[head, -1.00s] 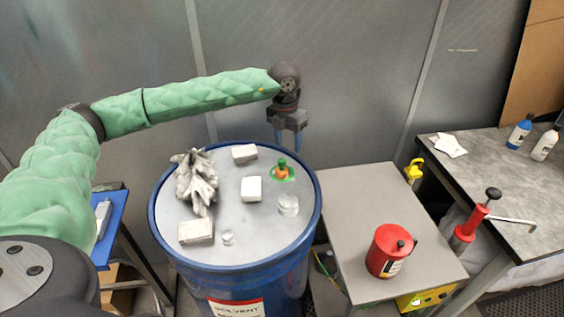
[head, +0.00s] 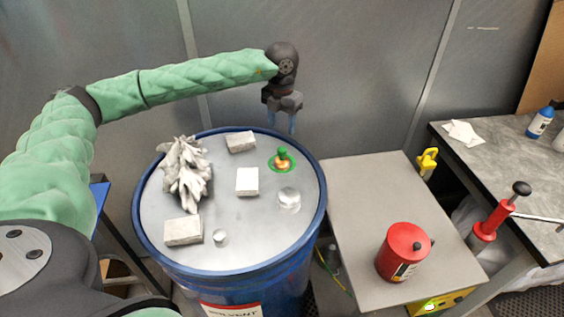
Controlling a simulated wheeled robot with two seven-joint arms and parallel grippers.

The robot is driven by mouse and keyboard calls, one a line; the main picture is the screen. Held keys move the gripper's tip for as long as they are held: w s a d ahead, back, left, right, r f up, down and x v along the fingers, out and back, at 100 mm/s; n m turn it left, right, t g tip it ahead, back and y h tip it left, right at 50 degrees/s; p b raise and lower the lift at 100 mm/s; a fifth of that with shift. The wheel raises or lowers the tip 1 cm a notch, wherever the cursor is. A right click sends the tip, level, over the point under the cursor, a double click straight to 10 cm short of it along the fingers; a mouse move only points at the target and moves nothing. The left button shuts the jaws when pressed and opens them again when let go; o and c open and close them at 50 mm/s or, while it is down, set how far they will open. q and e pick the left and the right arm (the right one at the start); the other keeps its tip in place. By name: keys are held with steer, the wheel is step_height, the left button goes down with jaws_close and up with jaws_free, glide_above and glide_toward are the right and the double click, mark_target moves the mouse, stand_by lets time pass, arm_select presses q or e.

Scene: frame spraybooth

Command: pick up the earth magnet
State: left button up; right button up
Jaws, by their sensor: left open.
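A small brass-coloured piece with a green knob, which looks like the earth magnet (head: 283,159), stands on a green-ringed patch at the back right of the blue drum's grey lid (head: 222,247). My left gripper (head: 281,124) is open and empty, pointing down. In the picture its fingers show just behind the magnet, across the drum's back rim, with a gap between fingertips and knob. How high it hangs above the lid is hard to tell. My right gripper is not in view.
Pale blocks (head: 247,181), a spiky grey lump (head: 185,174) and two clear or silvery short cylinders (head: 289,199) share the lid. A grey table (head: 358,200) with a red can (head: 404,252) stands to the right. A grey wall rises behind the drum.

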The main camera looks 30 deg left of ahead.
mark_target(282, 148)
arm_select(q)
step_height(282, 148, down, 4)
steer(key=shift+r+b, duration=0.25)
steer(key=shift+b, duration=1)
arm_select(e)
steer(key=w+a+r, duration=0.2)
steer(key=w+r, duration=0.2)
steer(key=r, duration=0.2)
arm_select(q)
steer(key=shift+f+p, duration=0.7)
steer(key=shift+f, duration=0.6)
step_height(282, 148, down, 4)
steer(key=p, duration=0.3)
steer(key=shift+r, duration=0.15)
steer(key=shift+f, duration=0.7)
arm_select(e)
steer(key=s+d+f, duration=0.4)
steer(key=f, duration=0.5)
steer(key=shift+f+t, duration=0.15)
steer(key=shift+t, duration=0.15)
arm_select(q)
jaws_close()
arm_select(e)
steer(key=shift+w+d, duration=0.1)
arm_select(q)
steer(key=shift+r, duration=0.15)
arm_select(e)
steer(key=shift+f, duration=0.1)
